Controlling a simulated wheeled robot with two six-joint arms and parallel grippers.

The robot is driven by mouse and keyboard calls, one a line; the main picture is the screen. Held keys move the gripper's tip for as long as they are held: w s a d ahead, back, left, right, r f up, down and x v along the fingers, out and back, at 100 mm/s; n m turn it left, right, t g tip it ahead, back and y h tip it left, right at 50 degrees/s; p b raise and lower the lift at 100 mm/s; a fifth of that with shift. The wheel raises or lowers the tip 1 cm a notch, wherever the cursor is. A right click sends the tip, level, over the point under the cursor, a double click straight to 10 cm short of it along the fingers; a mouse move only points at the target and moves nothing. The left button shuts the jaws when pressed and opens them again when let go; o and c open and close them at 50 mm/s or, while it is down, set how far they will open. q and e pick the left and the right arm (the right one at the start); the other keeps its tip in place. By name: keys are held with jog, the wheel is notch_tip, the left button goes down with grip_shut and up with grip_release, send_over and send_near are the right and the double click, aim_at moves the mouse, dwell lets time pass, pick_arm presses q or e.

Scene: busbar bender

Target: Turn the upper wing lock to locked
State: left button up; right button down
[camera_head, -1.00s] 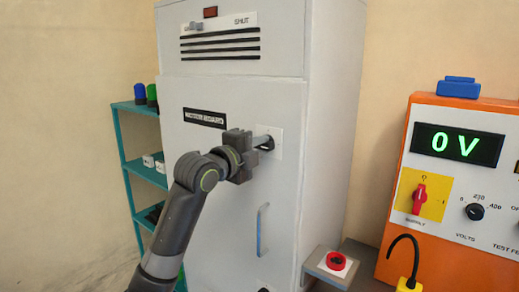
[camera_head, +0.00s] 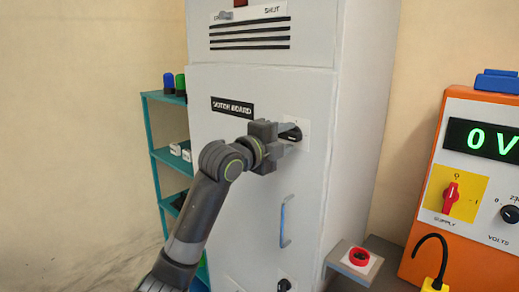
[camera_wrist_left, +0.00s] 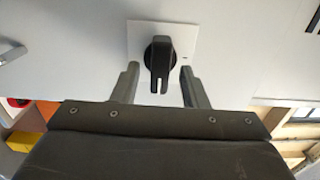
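The upper wing lock is a black wing knob on a white plate on the switchboard door; it shows in the head view (camera_head: 291,133), partly behind my left gripper (camera_head: 278,140). In the left wrist view the knob (camera_wrist_left: 160,62) has a white mark at its end nearest me. My left gripper (camera_wrist_left: 159,84) is open there, with one finger on each side of the knob and a visible gap on both sides. I cannot tell how deep the fingers reach around it. My right gripper is not in view.
A blue-edged door handle (camera_head: 284,222) sits below the lock, and a lower dark knob (camera_head: 284,285) below that. A red button box (camera_head: 358,258) and an orange test unit (camera_head: 465,190) stand at the right. Teal shelves (camera_head: 165,157) stand at the left.

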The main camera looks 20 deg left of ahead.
pick_arm(q)
jog(key=b+v, duration=0.3)
jog(key=v, duration=1.3)
jog(key=shift+s, duration=0.3)
jog(key=shift+a, duration=0.1)
jog(key=shift+w, duration=0.1)
